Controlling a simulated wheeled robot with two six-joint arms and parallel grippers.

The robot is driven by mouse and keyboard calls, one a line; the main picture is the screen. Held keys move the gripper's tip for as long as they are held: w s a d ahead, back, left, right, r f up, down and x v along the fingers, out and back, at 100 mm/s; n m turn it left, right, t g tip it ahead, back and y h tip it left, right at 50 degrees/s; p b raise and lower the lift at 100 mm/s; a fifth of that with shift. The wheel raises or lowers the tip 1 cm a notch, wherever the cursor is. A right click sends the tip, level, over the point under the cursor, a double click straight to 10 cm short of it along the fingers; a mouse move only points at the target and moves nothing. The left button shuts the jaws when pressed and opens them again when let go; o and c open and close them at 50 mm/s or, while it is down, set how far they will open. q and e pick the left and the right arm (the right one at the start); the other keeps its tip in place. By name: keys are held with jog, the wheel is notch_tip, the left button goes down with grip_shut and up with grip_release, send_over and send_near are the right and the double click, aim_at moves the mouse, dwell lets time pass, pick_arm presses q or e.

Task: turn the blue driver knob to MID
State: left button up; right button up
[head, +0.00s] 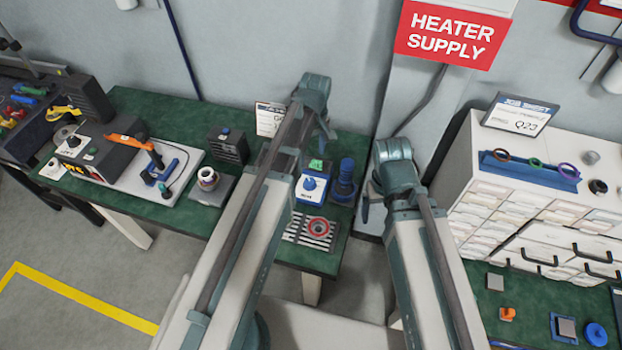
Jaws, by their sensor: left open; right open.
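The driver is a small blue-and-white box (312,198) on the green bench, with a round blue knob (309,184) on its face and a green display at its back. The knob's pointer and the MID mark are too small to read. My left gripper (327,130) shows only in part beyond the end of my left arm, above and behind the driver, apart from the knob. My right gripper (365,207) shows only in part beside my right arm, to the right of the driver. Both are open and hold nothing that I can see.
A blue cylindrical fixture (345,178) stands just right of the driver. A metal fitting (208,179) and black box (228,146) stand left of my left arm. White drawers (500,200) stand right.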

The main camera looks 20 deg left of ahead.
aim_at(310, 181)
pick_arm(q)
jog(key=f+b, duration=1.2)
jog(key=shift+s+a+f, duration=0.2)
jog(key=shift+s+f, duration=0.05)
jog(key=shift+f, duration=0.1)
jog(key=shift+r, duration=0.1)
grip_shut()
